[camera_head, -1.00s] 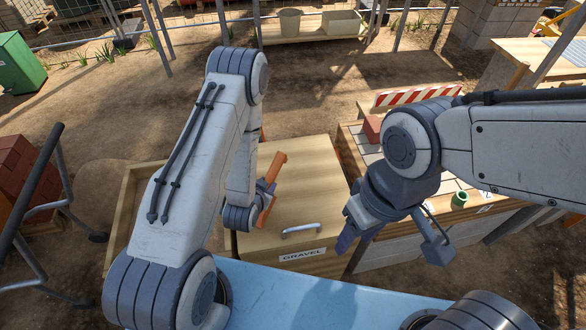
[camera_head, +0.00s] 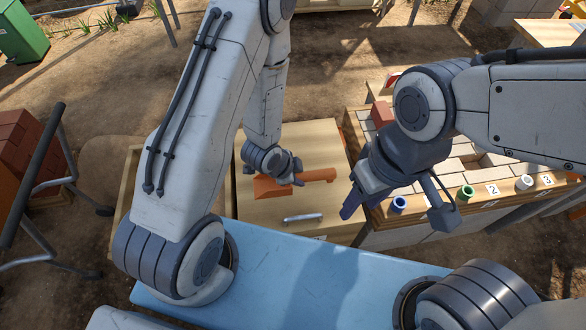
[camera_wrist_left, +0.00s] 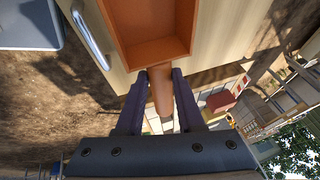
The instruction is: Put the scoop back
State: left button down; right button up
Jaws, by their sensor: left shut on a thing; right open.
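The orange scoop (camera_head: 268,187) is in my left gripper (camera_head: 297,179), which is shut on its handle. In the head view it lies nearly level across the wooden gravel bin's shut lid (camera_head: 300,148); I cannot tell whether it touches the lid. In the left wrist view the scoop's open bowl (camera_wrist_left: 148,52) looks empty, and the handle runs between the fingers (camera_wrist_left: 160,92). The lid's metal handle (camera_head: 303,217) is in front of the scoop. My right gripper (camera_head: 358,203) is open and empty, right of the bin.
Right of the bin is a bench with pale blocks (camera_head: 455,160). Along its front edge stand a blue ring (camera_head: 399,204), a green ring (camera_head: 465,193) and a white ring (camera_head: 524,182), with number labels. A cart of red bricks (camera_head: 22,150) is at the left.

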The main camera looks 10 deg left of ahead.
pick_arm(q)
jog(key=w+a+f+b, duration=0.1)
jog(key=w+f+b, duration=0.1)
jog(key=w+b, duration=0.1)
jog(key=w+a+f+b, duration=0.1)
jog(key=w+f+b, duration=0.1)
jog(key=w+b, duration=0.1)
jog(key=w+a+f+b, duration=0.1)
jog(key=w+b, duration=0.2)
jog(key=b, duration=0.1)
jog(key=shift+f+b, duration=0.4)
jog(key=shift+w+f+b, duration=0.15)
jog(key=shift+f+b, duration=0.75)
jog(key=shift+f, duration=1.15)
jog(key=shift+f, duration=0.1)
jog(key=c, duration=0.5)
grip_release()
